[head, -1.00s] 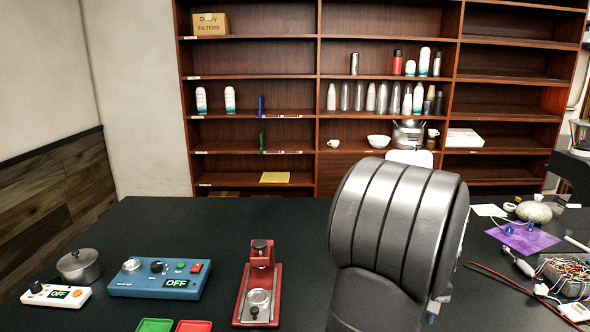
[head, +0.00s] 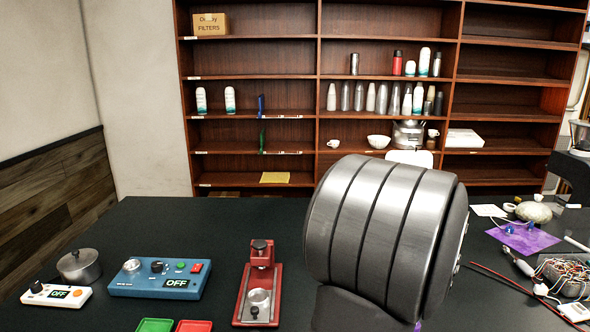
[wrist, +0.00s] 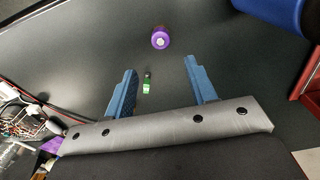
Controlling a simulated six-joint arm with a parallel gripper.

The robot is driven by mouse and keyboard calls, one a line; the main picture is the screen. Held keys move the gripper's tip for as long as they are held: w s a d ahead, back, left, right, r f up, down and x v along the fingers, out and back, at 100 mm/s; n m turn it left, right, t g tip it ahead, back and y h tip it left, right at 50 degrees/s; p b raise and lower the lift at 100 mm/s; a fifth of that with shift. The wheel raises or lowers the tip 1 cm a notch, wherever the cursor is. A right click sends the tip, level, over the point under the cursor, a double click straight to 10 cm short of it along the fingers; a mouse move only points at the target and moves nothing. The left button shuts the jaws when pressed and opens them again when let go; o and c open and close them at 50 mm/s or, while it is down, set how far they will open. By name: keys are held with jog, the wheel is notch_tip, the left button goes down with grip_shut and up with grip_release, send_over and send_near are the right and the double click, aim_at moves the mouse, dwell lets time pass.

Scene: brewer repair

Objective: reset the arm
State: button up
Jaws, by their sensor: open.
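My gripper (wrist: 158,80) shows in the wrist view with its two blue fingers spread apart. It is open, with nothing between the fingers touching them. A purple cylindrical item with a pale centre (wrist: 160,38) is on the dark table beyond the fingertips. A small green piece (wrist: 147,84) lies on the table, seen between the fingers. In the head view my own grey arm link fills the middle right and hides the gripper and the table behind it.
In the head view, a red press-like device (head: 259,290), a blue control box (head: 160,278), a white OFF box (head: 57,294) and a metal pot (head: 78,266) stand at left. Green (head: 155,325) and red (head: 194,326) trays sit at the front. A purple mat (head: 527,240) and wires (head: 572,272) are at right.

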notch_tip(320, 180, down, 12)
jog(key=shift+r, duration=0.15)
notch_tip(320, 180, up, 4)
jog(key=shift+f, duration=0.1)
jog(key=s+d+r, duration=0.5)
jog(key=s+r, duration=0.5)
jog(key=r, duration=0.2)
jog(key=w+a+n, duration=0.4)
jog(key=w+a, duration=0.7)
jog(key=a, duration=0.4)
jog(key=w+a+n, duration=0.5)
jog(key=w+a, duration=0.6)
jog(key=a, duration=0.4)
jog(key=shift+w+r, duration=0.4)
